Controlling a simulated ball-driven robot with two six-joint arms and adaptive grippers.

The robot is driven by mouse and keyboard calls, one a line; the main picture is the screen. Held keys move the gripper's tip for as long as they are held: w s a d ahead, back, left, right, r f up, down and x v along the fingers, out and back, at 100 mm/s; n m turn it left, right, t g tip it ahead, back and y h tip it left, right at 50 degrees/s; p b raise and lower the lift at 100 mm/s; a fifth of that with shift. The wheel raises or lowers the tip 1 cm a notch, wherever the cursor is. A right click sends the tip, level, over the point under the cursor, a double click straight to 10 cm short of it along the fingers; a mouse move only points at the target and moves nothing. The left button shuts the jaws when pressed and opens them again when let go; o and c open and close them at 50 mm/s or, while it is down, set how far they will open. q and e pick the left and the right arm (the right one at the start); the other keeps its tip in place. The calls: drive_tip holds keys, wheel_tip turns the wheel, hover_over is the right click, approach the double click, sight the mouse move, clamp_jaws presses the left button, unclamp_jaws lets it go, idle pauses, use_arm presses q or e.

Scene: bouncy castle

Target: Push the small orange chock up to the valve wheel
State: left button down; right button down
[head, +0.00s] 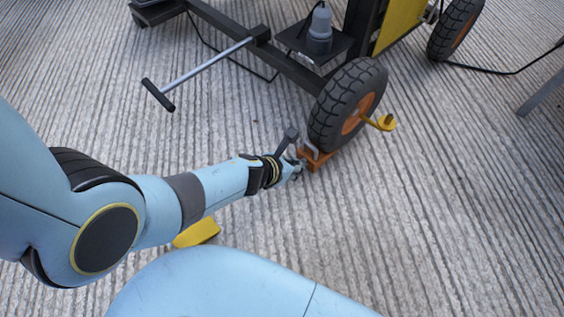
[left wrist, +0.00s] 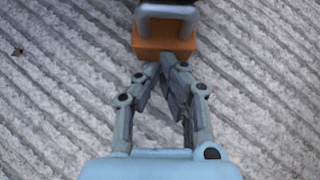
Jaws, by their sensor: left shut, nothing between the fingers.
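The small orange chock (head: 316,157) is on the ribbed ground, against or very near the near black tyre of a wheel (head: 345,105) with an orange hub; the tyre hides part of it. In the left wrist view the chock (left wrist: 163,48) shows a grey handle on top, with the dark tyre just beyond it. My left gripper (head: 298,164) is shut and empty, its fingertips (left wrist: 168,60) at the chock's near face, touching or almost touching. A valve on the wheel cannot be made out. My right gripper is not in view.
The wheel belongs to a dark-framed cart with a T-handled bar (head: 205,70) reaching left. A yellow piece (head: 387,122) sticks out by the hub. Another yellow block (head: 197,232) lies below my left forearm. The ground at right is mostly clear, with a cable (head: 490,70) farther back.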

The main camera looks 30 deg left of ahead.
use_arm(q)
drive_tip(key=v, duration=1.2)
